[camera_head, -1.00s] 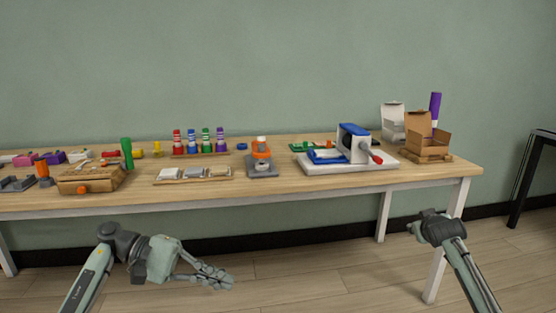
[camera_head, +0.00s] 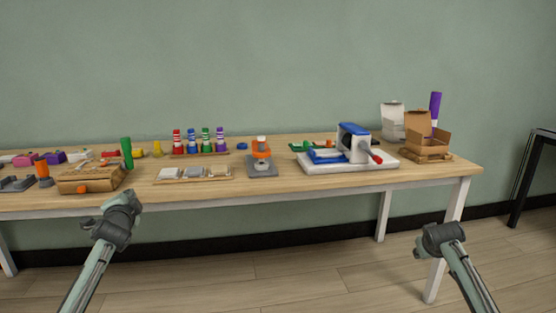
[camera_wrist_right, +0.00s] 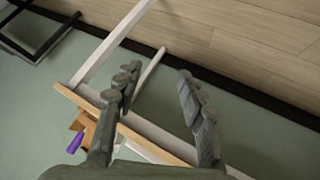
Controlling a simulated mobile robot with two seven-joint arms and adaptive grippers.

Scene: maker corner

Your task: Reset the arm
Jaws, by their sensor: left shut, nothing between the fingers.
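My left arm (camera_head: 97,262) comes in from the lower left in the head view, its end part folded away in front of the table's front edge. My left gripper (camera_head: 127,199) is at its far end, seen end-on and mostly hidden by the arm; it is shut and holds nothing. My right arm (camera_head: 460,265) comes in from the lower right, in front of the table's right leg. My right gripper (camera_wrist_right: 158,76) shows in the right wrist view, its two fingers well apart with nothing between them.
The wooden table (camera_head: 300,190) carries a blue and white machine (camera_head: 353,143), an orange and grey device (camera_head: 261,158), coloured bottles (camera_head: 192,141), a cardboard box (camera_head: 90,180) and an open carton (camera_head: 428,143). The floor (camera_head: 280,275) between my arms is clear.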

